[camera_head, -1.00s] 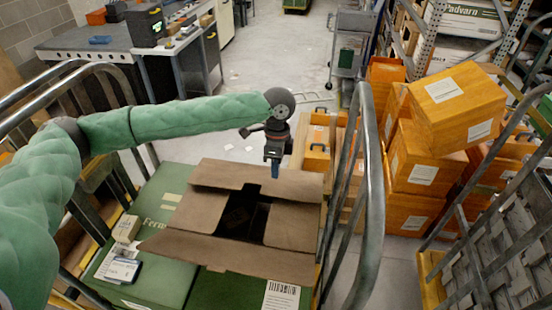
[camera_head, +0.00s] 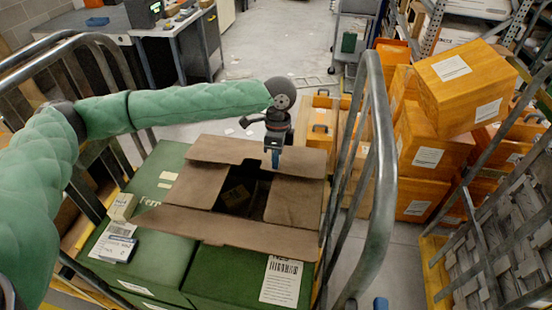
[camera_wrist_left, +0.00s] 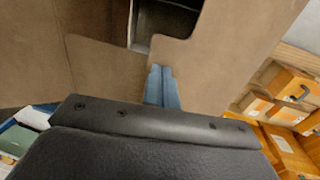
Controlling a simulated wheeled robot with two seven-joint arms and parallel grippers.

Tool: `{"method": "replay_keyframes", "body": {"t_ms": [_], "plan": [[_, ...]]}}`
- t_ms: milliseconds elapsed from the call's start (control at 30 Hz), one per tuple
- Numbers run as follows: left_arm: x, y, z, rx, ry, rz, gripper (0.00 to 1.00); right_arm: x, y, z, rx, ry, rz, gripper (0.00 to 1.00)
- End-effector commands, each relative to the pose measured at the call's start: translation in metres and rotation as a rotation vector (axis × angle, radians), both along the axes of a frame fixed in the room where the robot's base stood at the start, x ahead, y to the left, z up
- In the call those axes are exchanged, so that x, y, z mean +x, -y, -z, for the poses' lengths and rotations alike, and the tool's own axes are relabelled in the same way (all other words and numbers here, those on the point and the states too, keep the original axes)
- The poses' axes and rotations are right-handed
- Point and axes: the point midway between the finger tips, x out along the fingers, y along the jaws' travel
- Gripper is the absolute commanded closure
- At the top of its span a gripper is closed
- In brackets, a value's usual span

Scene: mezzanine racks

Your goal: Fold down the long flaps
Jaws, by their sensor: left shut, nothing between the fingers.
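The open brown cardboard box stands on green boxes in the cart. Its far long flap (camera_head: 230,149) and near long flap (camera_head: 225,231) stick outward. The left short flap (camera_head: 197,187) and right short flap (camera_head: 295,200) lie inward, with a dark gap (camera_head: 240,192) between them. My left gripper (camera_head: 275,160) is shut and empty, its blue fingers pointing down at the far long flap; whether they touch it I cannot tell. In the left wrist view the shut fingers (camera_wrist_left: 161,88) show against brown cardboard (camera_wrist_left: 225,50). A blue tip (camera_head: 380,303) at the bottom edge seems to be my right gripper.
Metal cart rails (camera_head: 372,180) rise right of the box and also at left (camera_head: 100,60). Green boxes (camera_head: 150,250) carry a small carton (camera_head: 123,206) and a blue-white pack (camera_head: 118,249). Orange boxes (camera_head: 465,85) are stacked at right. Open floor (camera_head: 280,45) lies beyond.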

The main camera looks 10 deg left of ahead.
Motion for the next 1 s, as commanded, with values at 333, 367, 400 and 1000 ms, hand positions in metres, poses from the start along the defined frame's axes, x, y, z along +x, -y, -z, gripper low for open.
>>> {"method": "replay_keyframes", "body": {"t_ms": [333,367,400,1000], "plan": [[-0.004,0.0,0.008,0.001,0.048,0.002,1.0,0.0,0.0,0.002,0.0,-0.002,0.001,0.75],[-0.004,0.0,0.009,0.001,0.059,0.002,1.0,0.001,0.0,0.002,0.0,-0.003,0.001,0.75],[-0.005,0.0,0.011,0.001,0.072,0.001,1.0,0.002,-0.001,0.002,-0.001,-0.004,0.001,0.75],[-0.005,0.0,0.009,0.001,0.099,0.0,1.0,0.011,-0.002,-0.004,0.001,0.007,-0.001,0.75]]}}
